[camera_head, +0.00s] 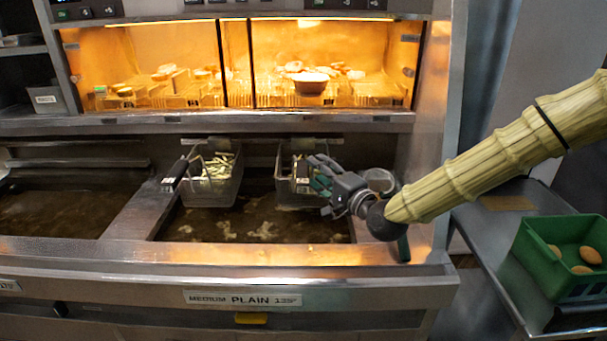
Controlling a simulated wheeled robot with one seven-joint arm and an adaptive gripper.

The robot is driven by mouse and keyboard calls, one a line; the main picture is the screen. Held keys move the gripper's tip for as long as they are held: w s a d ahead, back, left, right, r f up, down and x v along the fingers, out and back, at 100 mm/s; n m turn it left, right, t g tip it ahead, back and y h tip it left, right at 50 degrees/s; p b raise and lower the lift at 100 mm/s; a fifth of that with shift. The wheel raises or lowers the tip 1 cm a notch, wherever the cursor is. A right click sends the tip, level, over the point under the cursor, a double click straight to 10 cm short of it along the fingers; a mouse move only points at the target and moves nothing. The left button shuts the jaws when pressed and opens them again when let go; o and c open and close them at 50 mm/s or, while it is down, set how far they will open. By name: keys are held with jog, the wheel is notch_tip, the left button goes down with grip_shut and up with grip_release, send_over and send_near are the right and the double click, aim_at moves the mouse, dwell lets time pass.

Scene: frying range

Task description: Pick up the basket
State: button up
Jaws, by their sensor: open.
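Two wire fry baskets hang at the back of the fryer vat. The left basket (215,180) holds pale fried pieces, and its dark handle (175,173) points to the left front. The right basket (288,185) hangs beside it, partly hidden by my gripper, so its contents and handle are hard to make out. My gripper (318,178) is open at the right side of the right basket, reaching in from the right. I cannot tell whether its fingers are around the handle or touching it.
The vat's oil (260,222) has floating bits. A second vat (50,205) lies to the left. The lit warming cabinet (240,65) sits above behind a metal ledge (200,123). A green crate (560,258) with brown round items stands on the right side table (480,240).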

aim_at(306, 166)
jog(key=p+x, duration=0.2)
jog(key=x, duration=0.2)
jog(key=shift+a, duration=0.3)
jog(key=shift+w+a+f+p, duration=0.1)
jog(key=shift+w+a+p, duration=0.1)
jog(key=shift+w+p, duration=0.1)
jog(key=shift+c, duration=0.4)
grip_shut()
